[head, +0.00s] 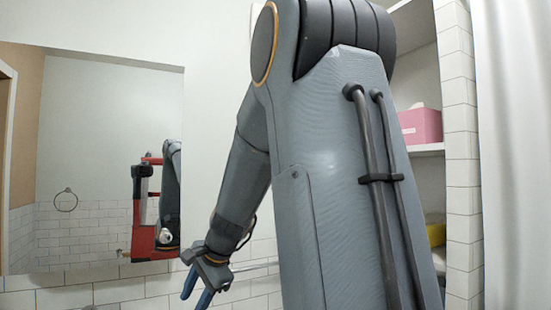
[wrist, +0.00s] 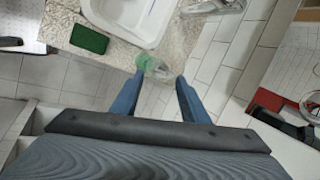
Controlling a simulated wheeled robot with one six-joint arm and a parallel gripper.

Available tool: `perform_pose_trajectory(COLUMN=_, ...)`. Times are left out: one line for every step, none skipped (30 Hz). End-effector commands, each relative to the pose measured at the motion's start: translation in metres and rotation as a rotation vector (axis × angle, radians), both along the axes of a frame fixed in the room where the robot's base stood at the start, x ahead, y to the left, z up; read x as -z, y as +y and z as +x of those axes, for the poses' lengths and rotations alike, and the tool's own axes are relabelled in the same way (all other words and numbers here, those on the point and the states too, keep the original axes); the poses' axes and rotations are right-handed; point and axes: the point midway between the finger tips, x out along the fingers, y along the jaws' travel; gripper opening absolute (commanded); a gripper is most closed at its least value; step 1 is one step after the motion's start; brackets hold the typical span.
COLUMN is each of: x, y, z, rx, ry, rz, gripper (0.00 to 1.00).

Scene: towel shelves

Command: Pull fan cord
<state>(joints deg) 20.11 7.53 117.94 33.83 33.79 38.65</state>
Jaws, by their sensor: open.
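No fan cord shows in either view; my arm covers much of the middle of the head view. My gripper (head: 197,297) hangs low in the head view, left of my large arm link, with its blue fingers pointing down. In the wrist view my gripper (wrist: 161,78) has its two blue fingers spread apart. I see nothing held between them. A clear and greenish object (wrist: 150,63) shows just beyond the fingertips, at the counter's edge; I cannot tell what it is.
A white sink (wrist: 130,15) sits in a speckled counter (wrist: 65,20) with a green block (wrist: 90,38). A wall mirror (head: 90,110) reflects my red and black body. Right are shelves with a pink box (head: 420,127), a yellow item (head: 436,234) and a white curtain (head: 512,150).

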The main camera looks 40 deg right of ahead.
Motion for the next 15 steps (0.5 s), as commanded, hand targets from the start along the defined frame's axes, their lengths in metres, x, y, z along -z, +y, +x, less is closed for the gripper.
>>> perform_pose_trajectory(x=-0.026, y=-0.028, z=0.02, rx=0.138, ry=-0.044, rz=0.08, gripper=0.41)
perform_pose_trajectory(x=-0.041, y=-0.042, z=0.031, rx=0.214, ry=-0.069, rz=0.133, gripper=0.41)
perform_pose_trajectory(x=-0.061, y=-0.061, z=0.044, rx=0.312, ry=-0.101, rz=0.203, gripper=0.41)
perform_pose_trajectory(x=-0.077, y=-0.075, z=0.052, rx=0.38, ry=-0.127, rz=0.257, gripper=0.41)
perform_pose_trajectory(x=-0.093, y=-0.09, z=0.06, rx=0.447, ry=-0.153, rz=0.313, gripper=0.41)
perform_pose_trajectory(x=-0.114, y=-0.11, z=0.069, rx=0.529, ry=-0.189, rz=0.386, gripper=0.41)
perform_pose_trajectory(x=-0.131, y=-0.125, z=0.075, rx=0.587, ry=-0.215, rz=0.441, gripper=0.41)
perform_pose_trajectory(x=-0.147, y=-0.139, z=0.08, rx=0.641, ry=-0.243, rz=0.497, gripper=0.41)
perform_pose_trajectory(x=-0.17, y=-0.159, z=0.085, rx=0.709, ry=-0.279, rz=0.571, gripper=0.41)
perform_pose_trajectory(x=-0.187, y=-0.174, z=0.088, rx=0.757, ry=-0.306, rz=0.629, gripper=0.41)
perform_pose_trajectory(x=-0.205, y=-0.189, z=0.091, rx=0.802, ry=-0.335, rz=0.687, gripper=0.41)
perform_pose_trajectory(x=-0.227, y=-0.208, z=0.092, rx=0.854, ry=-0.369, rz=0.762, gripper=0.41)
perform_pose_trajectory(x=-0.244, y=-0.222, z=0.093, rx=0.889, ry=-0.395, rz=0.818, gripper=0.41)
perform_pose_trajectory(x=-0.261, y=-0.235, z=0.092, rx=0.921, ry=-0.421, rz=0.871, gripper=0.41)
perform_pose_trajectory(x=-0.281, y=-0.251, z=0.091, rx=0.957, ry=-0.452, rz=0.94, gripper=0.41)
